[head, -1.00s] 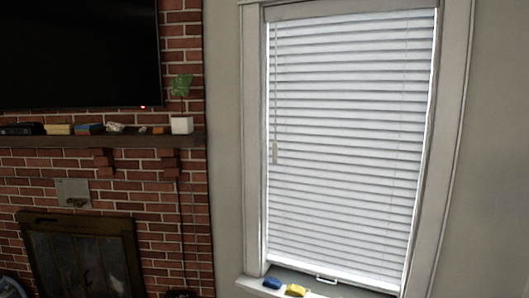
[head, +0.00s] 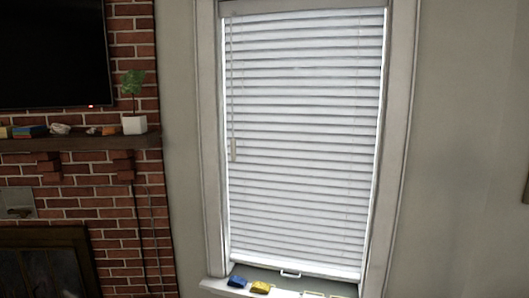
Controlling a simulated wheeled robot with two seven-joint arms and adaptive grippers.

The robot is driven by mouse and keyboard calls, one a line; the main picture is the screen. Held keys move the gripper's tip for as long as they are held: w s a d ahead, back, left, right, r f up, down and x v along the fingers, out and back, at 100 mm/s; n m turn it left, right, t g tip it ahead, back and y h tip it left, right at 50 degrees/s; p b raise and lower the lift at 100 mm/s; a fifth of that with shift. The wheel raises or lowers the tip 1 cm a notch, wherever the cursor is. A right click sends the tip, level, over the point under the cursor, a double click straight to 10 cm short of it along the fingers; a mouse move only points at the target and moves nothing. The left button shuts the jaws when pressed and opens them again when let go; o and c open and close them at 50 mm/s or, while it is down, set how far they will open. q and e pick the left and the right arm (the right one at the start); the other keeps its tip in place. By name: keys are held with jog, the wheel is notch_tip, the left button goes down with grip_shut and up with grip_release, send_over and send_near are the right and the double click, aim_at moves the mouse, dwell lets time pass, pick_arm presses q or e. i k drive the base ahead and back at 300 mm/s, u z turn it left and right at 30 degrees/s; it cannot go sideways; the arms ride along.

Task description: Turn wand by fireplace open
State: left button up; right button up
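The wand (head: 233,149) hangs at the left side of the window blind, thin above with a thicker pale handle at its lower end. The white blind (head: 300,140) is lowered over nearly the whole window, and its slats look closed. The fireplace (head: 45,265) is at the lower left, set in a brick wall. Neither of my grippers is in the head view, so nothing is seen touching the wand.
A blue block (head: 237,281) and a yellow block (head: 260,287) lie on the windowsill (head: 215,286). A wooden mantel (head: 85,143) juts out at left, carrying a potted plant (head: 134,123) and small objects. A dark television (head: 50,55) hangs above.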

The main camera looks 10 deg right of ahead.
aim_at(233, 147)
jog(key=z, duration=0.25)
jog(key=i, duration=1.1)
jog(key=z, duration=0.1)
